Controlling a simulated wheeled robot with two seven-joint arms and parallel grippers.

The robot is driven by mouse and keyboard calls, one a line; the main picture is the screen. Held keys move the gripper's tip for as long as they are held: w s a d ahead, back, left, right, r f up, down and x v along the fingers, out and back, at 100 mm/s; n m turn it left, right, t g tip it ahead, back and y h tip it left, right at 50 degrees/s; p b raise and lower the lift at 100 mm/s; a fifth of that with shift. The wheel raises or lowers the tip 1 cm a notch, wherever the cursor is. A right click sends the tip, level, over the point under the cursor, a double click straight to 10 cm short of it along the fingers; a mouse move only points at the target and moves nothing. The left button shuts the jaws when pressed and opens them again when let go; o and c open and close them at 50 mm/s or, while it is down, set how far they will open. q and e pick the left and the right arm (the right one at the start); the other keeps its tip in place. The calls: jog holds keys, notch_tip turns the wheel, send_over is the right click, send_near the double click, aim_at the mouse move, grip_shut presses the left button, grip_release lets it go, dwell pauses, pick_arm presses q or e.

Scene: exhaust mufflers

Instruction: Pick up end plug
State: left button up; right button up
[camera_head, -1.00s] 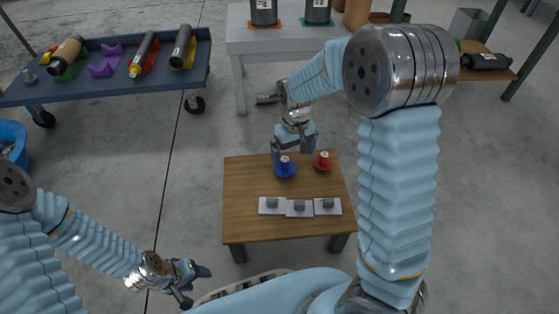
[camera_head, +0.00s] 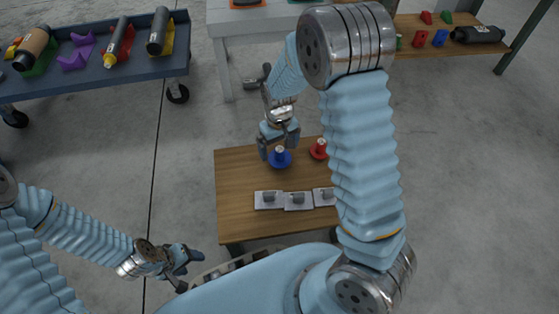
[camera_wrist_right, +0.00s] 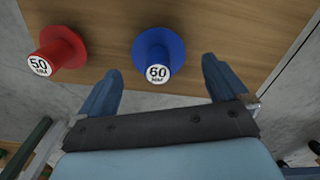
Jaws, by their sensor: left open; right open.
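A blue end plug (camera_head: 280,158) marked 60 mm stands on the small wooden table. It also shows in the right wrist view (camera_wrist_right: 158,50), ahead of and between the open fingers. A red end plug (camera_head: 319,149) marked 50 mm stands to its right; in the right wrist view (camera_wrist_right: 58,50) it is left of the fingers. My right gripper (camera_head: 279,146) is open and empty, just above and behind the blue plug; I see no contact. My left gripper (camera_head: 190,270) is open and empty, low at the left of the table.
The wooden table (camera_head: 232,185) also holds several white plates with grey blocks (camera_head: 297,200) along its near side. A blue cart (camera_head: 82,80) with cylinders stands at the back left. A pale table (camera_head: 222,30) stands behind. Open floor lies left of the wooden table.

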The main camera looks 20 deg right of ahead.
aim_at(279, 149)
notch_tip(279, 149, down, 5)
jog(key=shift+d+r+b, duration=0.1)
jog(key=shift+r+b, duration=0.1)
jog(key=shift+b, duration=0.5)
jog(key=shift+c, duration=0.2)
jog(key=shift+r, duration=0.1)
jog(key=c, duration=1)
